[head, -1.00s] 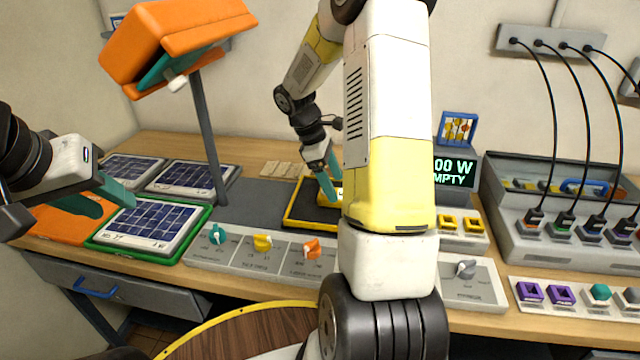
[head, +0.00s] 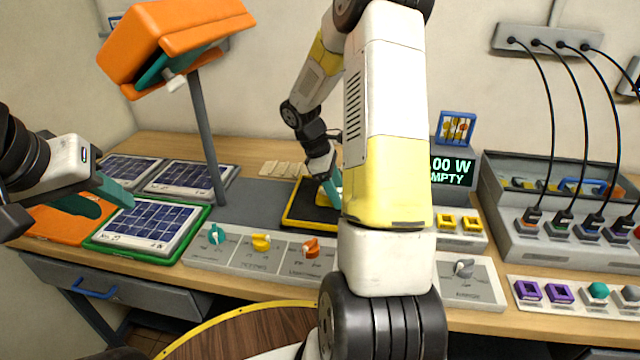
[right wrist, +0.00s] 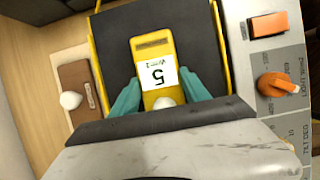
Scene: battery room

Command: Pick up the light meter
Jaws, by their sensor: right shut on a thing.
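The light meter (right wrist: 154,62) is a yellow block with a white "5" label and a pale dome at its near end. In the right wrist view it lies over the dark yellow-edged tray, between the teal fingers of my right gripper (right wrist: 160,100), which is shut on it. In the head view my right gripper (head: 332,192) is low at that tray, and my arm hides most of the meter. I cannot tell whether the meter touches the tray. My left gripper (head: 104,203) is open and empty at the left, by the green-framed solar panel (head: 150,226).
The dark tray (head: 300,222) has a yellow rim. A knob panel (head: 280,262) runs along the bench front. An orange lamp (head: 180,38) on a post stands at the left. A display (head: 448,168) reads "EMPTY". A grey cabled unit (head: 545,215) stands at the right.

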